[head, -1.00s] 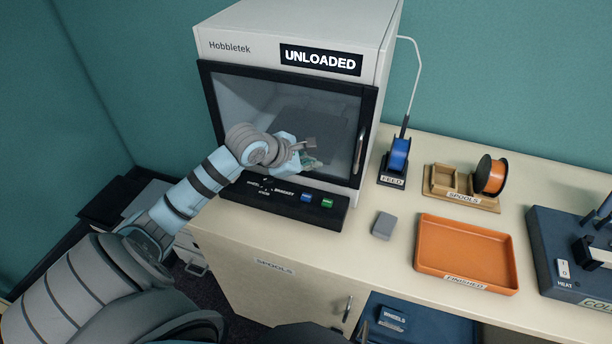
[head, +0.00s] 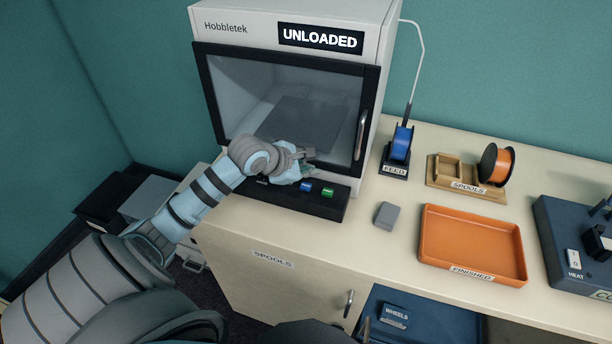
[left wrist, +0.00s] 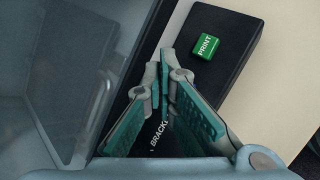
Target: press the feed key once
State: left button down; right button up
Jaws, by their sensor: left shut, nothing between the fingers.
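The printer (head: 240,28) reads UNLOADED on its display (head: 320,39). Its dark key panel (head: 335,208) juts out below the door. A blue key (head: 306,187), its label too small to read, sits left of a green key (head: 328,192). In the left wrist view the green key (left wrist: 205,46) reads PRINT. My left gripper (head: 308,165) is over the panel near the blue key; its fingertips (left wrist: 166,72) are together and empty. In the wrist view the fingers hide the blue key and part of a panel label. I cannot tell whether they touch the key. My right gripper is not in view.
The printer door (head: 300,105) is shut behind the hand. A blue spool (head: 401,143) stands on the FEED holder (head: 394,170). A grey block (head: 387,215), the FINISHED tray (head: 470,240) and the SPOOLS rack (head: 465,188) with an orange spool stand to the right.

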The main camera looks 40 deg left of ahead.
aim_at(307, 188)
pick_arm(q)
jog(key=shift+f+b, duration=0.55)
jog(key=shift+f, duration=0.55)
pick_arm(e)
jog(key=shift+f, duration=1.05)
pick_arm(q)
jog(key=shift+f+b, duration=0.35)
jog(key=shift+b, duration=0.15)
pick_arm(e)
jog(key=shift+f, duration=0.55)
pick_arm(q)
jog(key=shift+f+b, duration=0.45)
jog(key=shift+b, duration=0.05)
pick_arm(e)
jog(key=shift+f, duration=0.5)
pick_arm(q)
jog(key=shift+r+p, duration=0.55)
jog(key=shift+r, duration=0.35)
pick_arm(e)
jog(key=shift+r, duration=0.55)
pick_arm(q)
notch_tip(307, 188, up, 5)
jog(key=p, duration=0.3)
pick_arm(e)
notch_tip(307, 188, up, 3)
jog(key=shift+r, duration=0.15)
